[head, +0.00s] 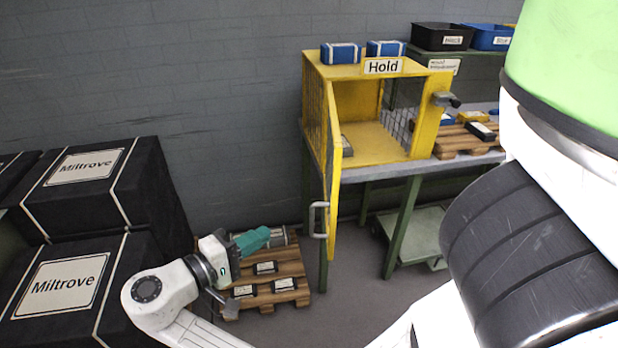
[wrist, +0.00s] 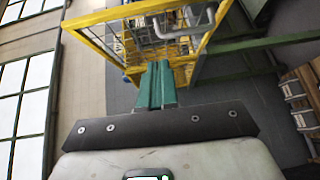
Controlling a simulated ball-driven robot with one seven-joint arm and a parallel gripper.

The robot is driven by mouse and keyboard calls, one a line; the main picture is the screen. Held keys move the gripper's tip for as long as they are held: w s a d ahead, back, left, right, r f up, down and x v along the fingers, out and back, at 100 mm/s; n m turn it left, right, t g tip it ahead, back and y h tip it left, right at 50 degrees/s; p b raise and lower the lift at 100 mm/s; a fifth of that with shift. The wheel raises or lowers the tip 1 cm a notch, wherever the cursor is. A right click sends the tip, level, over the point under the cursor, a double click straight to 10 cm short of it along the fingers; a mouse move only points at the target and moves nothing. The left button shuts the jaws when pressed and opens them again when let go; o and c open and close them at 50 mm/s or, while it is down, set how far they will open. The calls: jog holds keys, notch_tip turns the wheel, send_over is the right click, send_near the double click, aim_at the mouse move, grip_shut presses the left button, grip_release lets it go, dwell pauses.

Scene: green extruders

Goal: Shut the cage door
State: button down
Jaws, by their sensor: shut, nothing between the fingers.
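The yellow cage (head: 375,75), with a "Hold" sign on its top edge, stands on a table. Its cage door (head: 331,150) is a yellow mesh panel hinged on the left, and it stands open toward the viewer. A grey handle (head: 318,220) is on the door's lower outer corner. A dark latch (head: 446,99) is on the right post of the cage. My gripper (head: 252,241) has green fingers, is shut and empty, and is to the left of the door handle, apart from it. In the wrist view the gripper (wrist: 156,80) points toward the yellow frame.
Black "Miltrove" boxes (head: 70,285) are stacked at left. A wooden pallet (head: 285,268) with several small packs lies on the floor below my gripper. Blue boxes (head: 341,53) sit on the cage. Another pallet (head: 460,138) with packs is right of the cage.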

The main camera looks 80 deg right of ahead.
jog(key=s+d+r+g+p, duration=0.1)
jog(key=s+d+r+p, duration=0.2)
jog(key=s+d+p, duration=0.4)
jog(key=shift+s+d+r+m+p, duration=0.3)
jog(key=shift+s+p, duration=0.75)
jog(key=shift+p, duration=0.9)
jog(key=shift+f+h, duration=0.1)
jog(key=shift+h, duration=0.2)
